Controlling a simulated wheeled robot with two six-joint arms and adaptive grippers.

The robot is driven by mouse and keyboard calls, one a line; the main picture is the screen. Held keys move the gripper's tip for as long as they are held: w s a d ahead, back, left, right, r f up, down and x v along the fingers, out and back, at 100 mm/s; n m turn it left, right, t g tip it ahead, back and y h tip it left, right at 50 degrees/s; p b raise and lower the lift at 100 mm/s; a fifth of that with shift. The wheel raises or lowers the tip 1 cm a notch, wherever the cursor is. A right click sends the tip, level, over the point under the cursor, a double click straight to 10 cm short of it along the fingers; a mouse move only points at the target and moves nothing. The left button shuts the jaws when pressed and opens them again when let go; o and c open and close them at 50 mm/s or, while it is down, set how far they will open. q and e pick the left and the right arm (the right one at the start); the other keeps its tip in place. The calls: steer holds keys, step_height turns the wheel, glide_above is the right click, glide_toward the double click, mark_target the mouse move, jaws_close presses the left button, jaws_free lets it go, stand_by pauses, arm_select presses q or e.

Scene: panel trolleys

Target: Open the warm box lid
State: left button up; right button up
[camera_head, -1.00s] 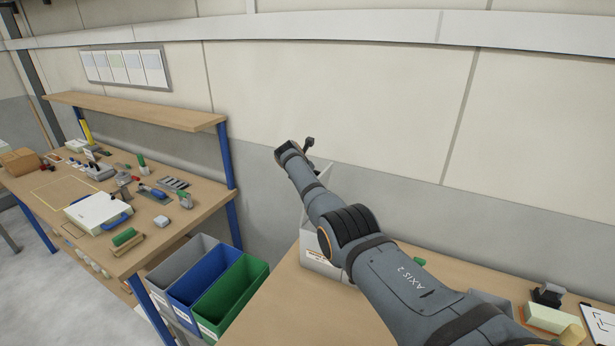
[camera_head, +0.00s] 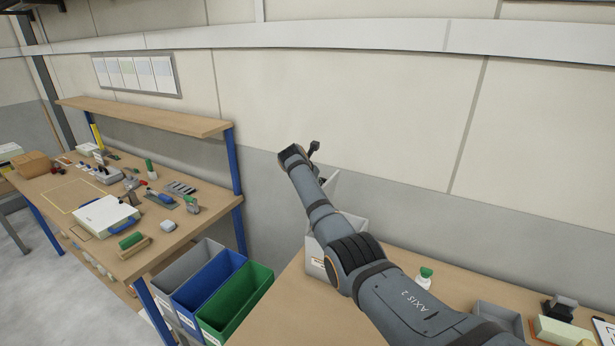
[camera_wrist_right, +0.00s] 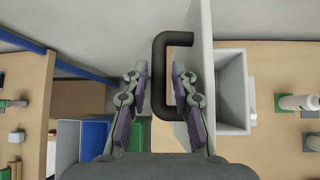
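The warm box (camera_head: 316,263) is a pale, open-topped box on the wooden bench, partly hidden behind my right arm in the head view. Its pale lid (camera_head: 331,184) stands raised above it. In the right wrist view the lid (camera_wrist_right: 207,70) is a panel seen nearly edge-on, with the box's hollow (camera_wrist_right: 234,92) to its right. A dark C-shaped handle (camera_wrist_right: 160,92) sticks out from the lid. My right gripper (camera_wrist_right: 160,68) is open, one finger on each side of the handle's bar, with small gaps showing. My left gripper is out of view.
Grey, blue and green bins (camera_head: 235,300) stand left of the bench (camera_head: 275,310). A second workbench with tools (camera_head: 150,235) is farther left. A small bottle (camera_head: 425,275) and a grey tray (camera_head: 498,317) lie to the right. The wall is close behind.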

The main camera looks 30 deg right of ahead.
steer(key=v, duration=0.9)
steer(key=shift+s, duration=0.1)
